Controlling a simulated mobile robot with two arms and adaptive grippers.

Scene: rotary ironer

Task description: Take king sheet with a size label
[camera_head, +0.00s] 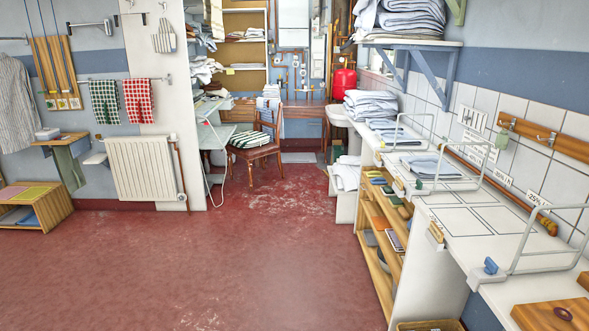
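Neither of my grippers is in view. Folded pale blue and white sheets lie in several places, and I cannot tell which is the king sheet. A tall folded stack (371,105) stands at the far end of the right counter. A low folded sheet (431,167) lies on the counter inside a wire frame. Another stack (411,19) sits on the high wall shelf. Small white labels, such as one (503,138) on the tiled wall, carry dark print too small to read for certain. No size label on a sheet can be made out.
The long white counter (462,221) runs along the right wall, with wire frames and wooden shelves below. A chair (254,148) with a striped cushion stands at the back beside a folding rack. A radiator (142,168) is on the left wall. The red floor (220,260) is clear.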

